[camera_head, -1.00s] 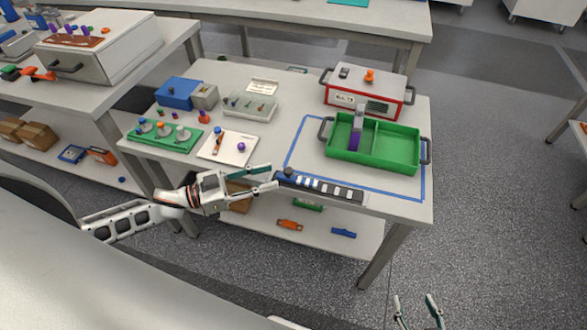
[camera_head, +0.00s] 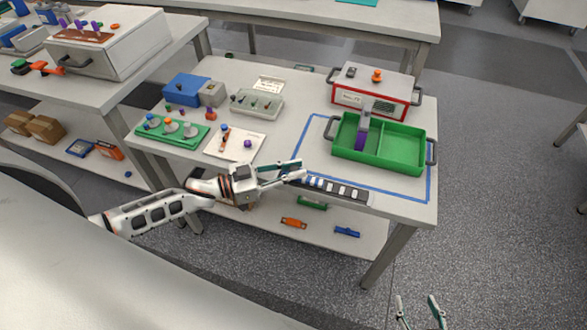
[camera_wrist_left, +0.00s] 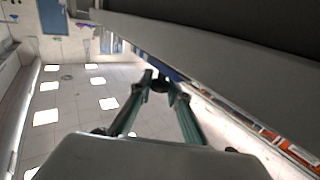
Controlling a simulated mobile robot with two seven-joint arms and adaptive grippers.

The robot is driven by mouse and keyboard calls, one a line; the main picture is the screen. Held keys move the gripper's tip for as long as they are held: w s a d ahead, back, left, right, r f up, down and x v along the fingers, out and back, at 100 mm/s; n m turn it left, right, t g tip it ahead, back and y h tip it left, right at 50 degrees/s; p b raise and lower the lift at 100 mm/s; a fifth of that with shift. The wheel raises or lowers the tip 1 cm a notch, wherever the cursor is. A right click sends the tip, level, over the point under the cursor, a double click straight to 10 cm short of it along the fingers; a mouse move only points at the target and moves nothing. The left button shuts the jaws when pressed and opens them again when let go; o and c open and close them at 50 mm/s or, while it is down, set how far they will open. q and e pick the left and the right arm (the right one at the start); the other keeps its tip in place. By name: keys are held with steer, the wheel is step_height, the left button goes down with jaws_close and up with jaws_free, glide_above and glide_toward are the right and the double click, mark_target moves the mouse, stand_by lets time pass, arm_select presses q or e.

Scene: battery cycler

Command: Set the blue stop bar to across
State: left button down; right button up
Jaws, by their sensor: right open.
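I cannot tell for certain which part is the blue stop bar. A bar with a blue knob (camera_head: 225,129) stands on the white plate (camera_head: 212,148), left of a purple knob. A dark strip with pale segments (camera_head: 345,191) lies along the table's front edge. My left gripper (camera_head: 302,169) is at its left end, fingers on either side of it. In the left wrist view a small dark round thing (camera_wrist_left: 160,83) is between the fingertips; whether they grip it is unclear. My right gripper (camera_head: 418,300) is open and empty, low in front of the table.
A green two-part tray (camera_head: 400,155) stands inside blue tape, with a grey and purple piece in it. Behind it is a red and white box (camera_head: 362,99). A green plate with knobs (camera_head: 150,132) is at the left. A lower shelf holds loose parts.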

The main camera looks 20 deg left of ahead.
mark_target(337, 190)
arm_select(q)
steer(key=d+p, duration=0.1)
steer(key=d, duration=0.3)
steer(key=d+p, duration=0.1)
steer(key=d, duration=0.3)
steer(key=w+d+p, duration=0.1)
steer(key=d, duration=0.2)
steer(key=shift+d+r, duration=0.1)
steer(key=shift+d, duration=0.7)
steer(key=shift+s, duration=0.1)
steer(key=c, duration=1.9)
jaws_free()
steer(key=shift+d, duration=0.2)
steer(key=shift+a, duration=0.2)
